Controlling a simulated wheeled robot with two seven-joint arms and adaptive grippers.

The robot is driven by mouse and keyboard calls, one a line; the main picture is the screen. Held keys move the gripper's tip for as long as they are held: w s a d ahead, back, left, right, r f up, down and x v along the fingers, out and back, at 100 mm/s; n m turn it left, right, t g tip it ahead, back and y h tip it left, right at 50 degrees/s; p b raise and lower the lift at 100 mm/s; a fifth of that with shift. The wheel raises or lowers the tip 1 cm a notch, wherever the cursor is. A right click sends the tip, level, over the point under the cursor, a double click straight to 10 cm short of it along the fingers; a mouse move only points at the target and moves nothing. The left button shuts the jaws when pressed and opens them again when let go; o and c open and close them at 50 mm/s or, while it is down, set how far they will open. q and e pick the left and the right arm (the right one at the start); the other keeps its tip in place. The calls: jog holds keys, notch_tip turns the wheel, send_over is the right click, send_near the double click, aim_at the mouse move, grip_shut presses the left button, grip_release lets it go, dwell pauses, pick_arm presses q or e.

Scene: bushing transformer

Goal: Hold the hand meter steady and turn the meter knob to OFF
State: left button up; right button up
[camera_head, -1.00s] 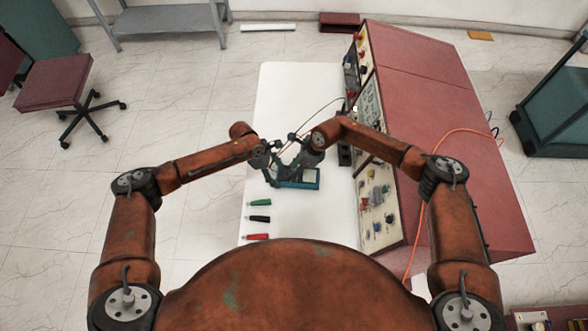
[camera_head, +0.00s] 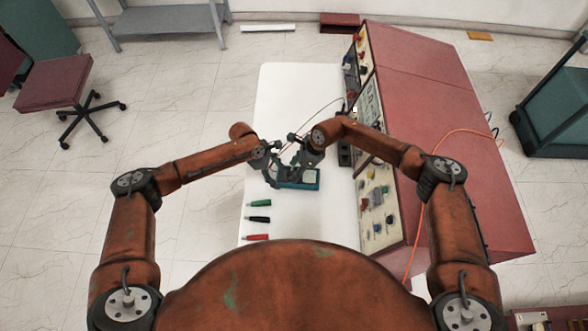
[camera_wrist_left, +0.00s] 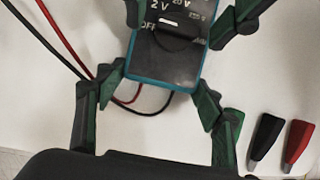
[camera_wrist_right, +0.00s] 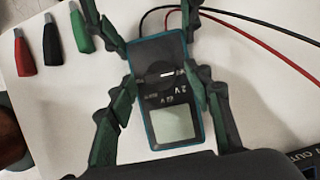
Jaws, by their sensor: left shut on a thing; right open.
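The hand meter (camera_head: 311,183) is dark with a teal edge and a pale screen (camera_wrist_right: 171,124). It lies on the white table. Its round black knob (camera_wrist_left: 174,38) carries a white mark beside printed OFF and 2V labels; which label it points to is unclear. My left gripper (camera_wrist_left: 162,85) is shut on the meter's sides at the end away from the screen. My right gripper (camera_wrist_right: 160,80) is open, its fingers on either side of the meter near the knob. In the head view, my grippers partly hide the meter.
Green (camera_head: 259,204), black (camera_head: 258,219) and red (camera_head: 256,237) plugs lie on the white table (camera_head: 285,85). Red and black leads (camera_wrist_right: 250,35) run from the meter. A red console (camera_head: 440,90) with a panel of knobs stands along the table's right side.

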jog(key=v, duration=1.2)
pick_arm(q)
jog(key=o, duration=1.6)
jog(key=shift+r, duration=0.1)
